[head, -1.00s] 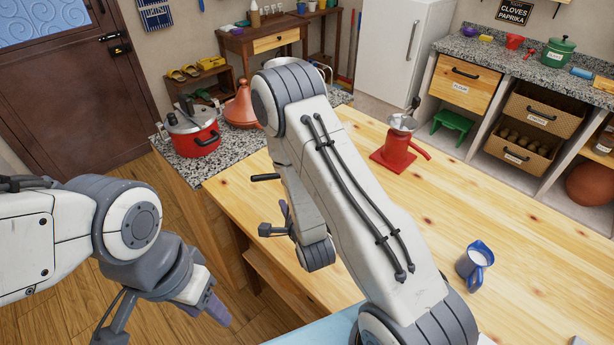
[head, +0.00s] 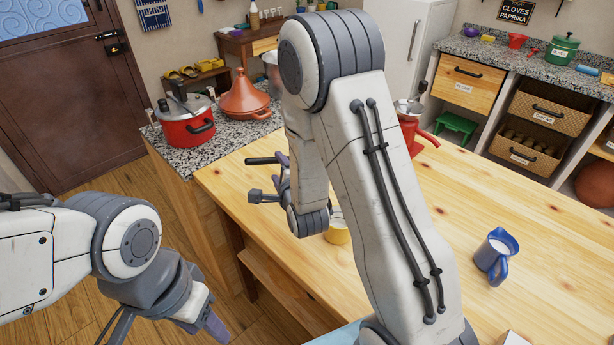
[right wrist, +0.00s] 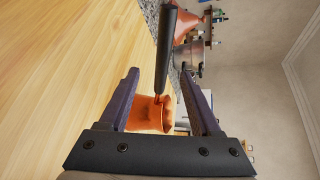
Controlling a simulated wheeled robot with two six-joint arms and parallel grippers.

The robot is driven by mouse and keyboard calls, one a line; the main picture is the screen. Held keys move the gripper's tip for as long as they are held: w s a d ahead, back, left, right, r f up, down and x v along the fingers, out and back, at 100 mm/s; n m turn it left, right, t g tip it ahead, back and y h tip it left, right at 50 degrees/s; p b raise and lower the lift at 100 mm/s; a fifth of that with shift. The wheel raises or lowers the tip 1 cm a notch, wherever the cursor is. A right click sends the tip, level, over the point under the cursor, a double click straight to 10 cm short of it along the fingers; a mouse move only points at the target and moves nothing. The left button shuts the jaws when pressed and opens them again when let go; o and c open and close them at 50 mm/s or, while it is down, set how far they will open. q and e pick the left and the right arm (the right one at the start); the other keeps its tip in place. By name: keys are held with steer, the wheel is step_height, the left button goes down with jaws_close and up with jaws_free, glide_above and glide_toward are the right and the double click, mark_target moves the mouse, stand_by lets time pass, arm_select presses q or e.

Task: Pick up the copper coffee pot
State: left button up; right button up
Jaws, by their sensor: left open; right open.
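The copper coffee pot (right wrist: 148,116) shows in the right wrist view between the two fingers of my right gripper (right wrist: 165,88). Its long dark handle (right wrist: 162,55) points up in that picture, away from the palm. The gripper is open, and I see a gap between the pot and the right-hand finger; contact on the left is unclear. In the head view my right arm hides the pot's body, and a dark handle (head: 262,160) sticks out to the left above my right gripper (head: 280,185). My left gripper (head: 208,318) is open, low at the left, away from the pot.
A yellow cup (head: 338,232) stands partly behind my right arm. A blue jug (head: 495,254) and a red grinder (head: 420,140) stand on the wooden table (head: 475,200). A red pressure cooker (head: 187,130) and a tagine (head: 244,98) are on the stone counter.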

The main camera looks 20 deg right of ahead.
mark_target(273, 162)
steer(key=shift+w, duration=0.35)
steer(key=p+x, duration=0.2)
steer(key=x, duration=0.1)
steer(key=shift+w+a+r, duration=0.1)
steer(key=shift+w+a, duration=0.05)
steer(key=shift+w, duration=0.15)
steer(key=shift+w+f, duration=0.25)
steer(key=shift+w, duration=0.25)
jaws_close()
steer(key=shift+r, duration=0.1)
stand_by(0.4)
